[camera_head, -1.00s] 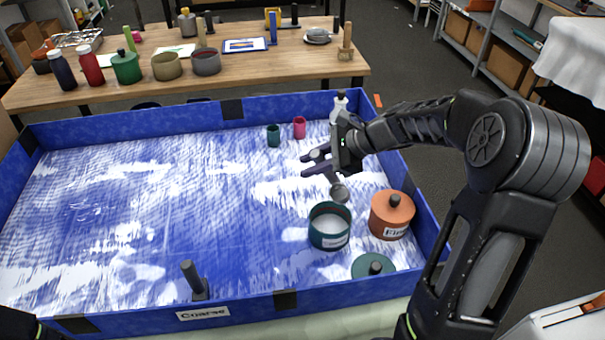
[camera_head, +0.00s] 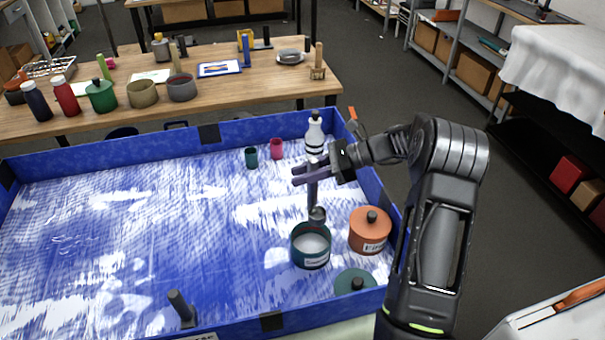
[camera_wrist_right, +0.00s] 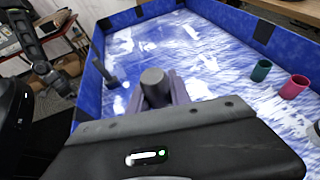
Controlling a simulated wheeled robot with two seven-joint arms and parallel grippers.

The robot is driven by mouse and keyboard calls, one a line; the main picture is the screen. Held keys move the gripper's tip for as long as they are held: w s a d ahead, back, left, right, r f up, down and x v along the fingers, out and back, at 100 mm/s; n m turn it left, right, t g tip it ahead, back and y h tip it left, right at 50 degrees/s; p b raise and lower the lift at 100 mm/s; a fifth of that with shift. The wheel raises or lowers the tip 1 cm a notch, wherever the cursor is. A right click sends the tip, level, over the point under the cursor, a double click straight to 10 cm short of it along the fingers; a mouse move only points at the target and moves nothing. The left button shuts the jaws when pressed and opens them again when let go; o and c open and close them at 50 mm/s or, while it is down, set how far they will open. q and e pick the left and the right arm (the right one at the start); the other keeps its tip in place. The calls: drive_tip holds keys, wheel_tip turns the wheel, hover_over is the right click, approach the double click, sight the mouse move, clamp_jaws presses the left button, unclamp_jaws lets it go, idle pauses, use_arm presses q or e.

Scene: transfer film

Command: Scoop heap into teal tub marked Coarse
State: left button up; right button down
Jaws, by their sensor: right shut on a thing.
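The teal tub (camera_head: 299,258) stands open at the right of the blue-walled tray, with white material inside; its label is too small to read. My right gripper (camera_head: 302,175) is shut on the upright handle of a scoop (camera_head: 312,193), above the tub. The scoop's small grey bowl (camera_head: 317,214) is at the tub's far rim; I cannot tell whether it touches or what it holds. The handle's round end (camera_wrist_right: 155,80) shows between the fingers in the wrist view. White material (camera_head: 128,270) lies in streaks and patches across the tray floor. My left gripper is out of view.
An orange lidded pot (camera_head: 370,236) stands right of the tub, and a dark green lid (camera_head: 354,283) lies in front. A white bottle (camera_head: 314,138), a pink cup (camera_head: 276,149) and a teal cup (camera_head: 251,158) stand behind. A dark upright handle (camera_head: 181,306) is front left.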

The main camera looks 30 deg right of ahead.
wheel_tip(320, 180, up, 5)
drive_tip(key=shift+p, duration=1.1)
idle(1.1)
